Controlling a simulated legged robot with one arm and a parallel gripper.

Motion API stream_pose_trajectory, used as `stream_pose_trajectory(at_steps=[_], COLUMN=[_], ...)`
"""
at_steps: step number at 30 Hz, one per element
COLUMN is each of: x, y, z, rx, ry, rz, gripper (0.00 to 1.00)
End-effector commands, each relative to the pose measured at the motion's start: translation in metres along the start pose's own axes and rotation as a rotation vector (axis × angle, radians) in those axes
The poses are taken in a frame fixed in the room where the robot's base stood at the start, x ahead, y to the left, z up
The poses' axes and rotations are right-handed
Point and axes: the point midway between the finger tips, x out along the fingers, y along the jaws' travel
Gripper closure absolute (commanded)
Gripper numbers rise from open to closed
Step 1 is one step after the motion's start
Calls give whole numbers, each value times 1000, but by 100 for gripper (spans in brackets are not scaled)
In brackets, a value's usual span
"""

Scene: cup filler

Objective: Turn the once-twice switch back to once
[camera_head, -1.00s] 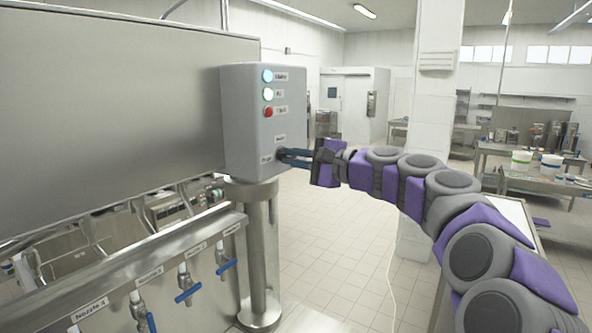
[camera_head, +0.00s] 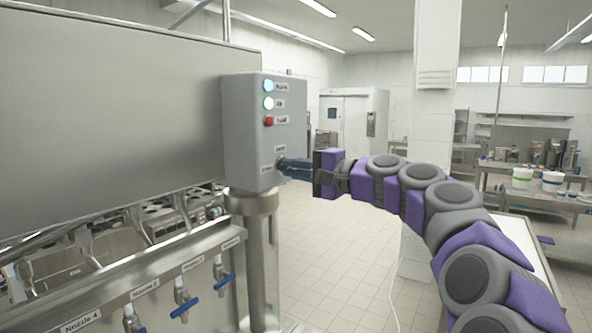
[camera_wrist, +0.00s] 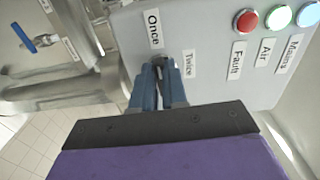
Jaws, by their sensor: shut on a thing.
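The grey control box (camera_head: 240,130) stands on a steel post, and the once-twice switch is low on its front face. My gripper (camera_head: 284,166) reaches the box from the right. Its blue fingers (camera_wrist: 158,68) are shut on the switch knob, which they mostly hide. I cannot tell which label the knob points to.
Above the switch are the red Fault button (camera_wrist: 246,21), the green-white Air light (camera_wrist: 280,16) and the blue-white Mains light (camera_wrist: 309,13). Nozzle taps with blue handles (camera_head: 184,308) line the machine below left.

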Motion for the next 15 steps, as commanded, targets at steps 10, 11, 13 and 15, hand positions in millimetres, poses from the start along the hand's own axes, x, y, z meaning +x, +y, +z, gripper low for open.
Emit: stream_pose_trajectory(at_steps=[10,11,13,15], x=[0,0,-1,-1], y=[1,1,1,0], z=[1,1,2,2], rx=[0,0,0,0], ry=[-1,-1,-1,-1], rz=[3,2,2,1], gripper=[62,62,62,62])
